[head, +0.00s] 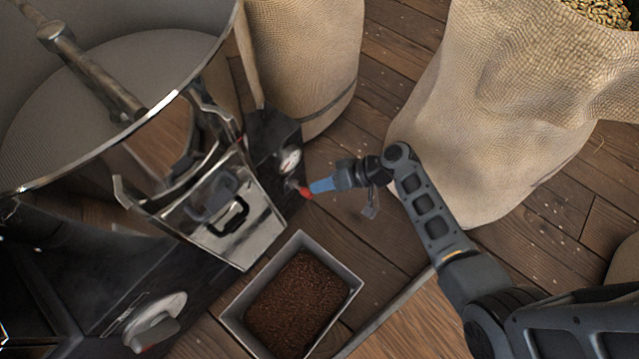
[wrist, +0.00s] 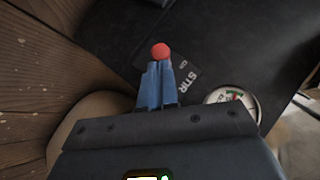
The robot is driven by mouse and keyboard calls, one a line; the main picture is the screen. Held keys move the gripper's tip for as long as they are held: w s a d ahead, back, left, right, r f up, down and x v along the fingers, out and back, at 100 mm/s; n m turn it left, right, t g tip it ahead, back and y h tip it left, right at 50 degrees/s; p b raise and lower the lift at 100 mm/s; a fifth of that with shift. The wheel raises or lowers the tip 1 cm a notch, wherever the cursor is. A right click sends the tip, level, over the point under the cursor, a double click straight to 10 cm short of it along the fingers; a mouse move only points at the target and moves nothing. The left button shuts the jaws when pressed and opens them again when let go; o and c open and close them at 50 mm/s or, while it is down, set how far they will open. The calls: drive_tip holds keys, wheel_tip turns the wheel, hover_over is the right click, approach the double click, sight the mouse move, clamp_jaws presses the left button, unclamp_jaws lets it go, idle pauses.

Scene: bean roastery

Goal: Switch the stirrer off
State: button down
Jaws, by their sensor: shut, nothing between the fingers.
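The stirrer control shows as a small red ball knob (head: 304,192) on the dark front panel of the machine. In the wrist view the red knob (wrist: 160,51) is just beyond my fingertips, beside a label (wrist: 188,78) that reads STIR. My gripper (head: 314,187) has blue fingers that are shut and empty, pointing at the knob from the right. In the wrist view the fingers (wrist: 159,66) overlap the knob's lower edge, and I cannot tell whether they touch it. The lever's stem is mostly hidden. The stirrer arm (head: 85,68) lies across the round pan at upper left.
A round gauge (head: 289,161) sits close to the knob. A metal chute door with a black handle (head: 234,215) is left of it. A bin of dark grounds (head: 300,290) stands below. A grey dial (head: 155,318) is at lower left. Burlap sacks (head: 500,130) stand behind my arm.

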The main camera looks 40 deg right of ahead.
drive_tip(key=shift+s+f+t+b, duration=0.15)
drive_tip(key=shift+s+f+b, duration=0.1)
drive_tip(key=shift+f+b, duration=0.25)
drive_tip(key=shift+s+f+t+b, duration=0.2)
drive_tip(key=shift+f+b, duration=0.15)
drive_tip(key=shift+f, duration=0.25)
drive_tip(key=shift+r, duration=0.1)
drive_tip(key=shift+d+r+p, duration=0.1)
drive_tip(key=shift+r+p, duration=0.55)
drive_tip(key=p+v, duration=0.2)
drive_tip(key=v, duration=0.5)
drive_tip(key=shift+s+d+r+p, duration=0.2)
drive_tip(key=shift+d+p, duration=0.05)
drive_tip(key=shift+p, duration=0.05)
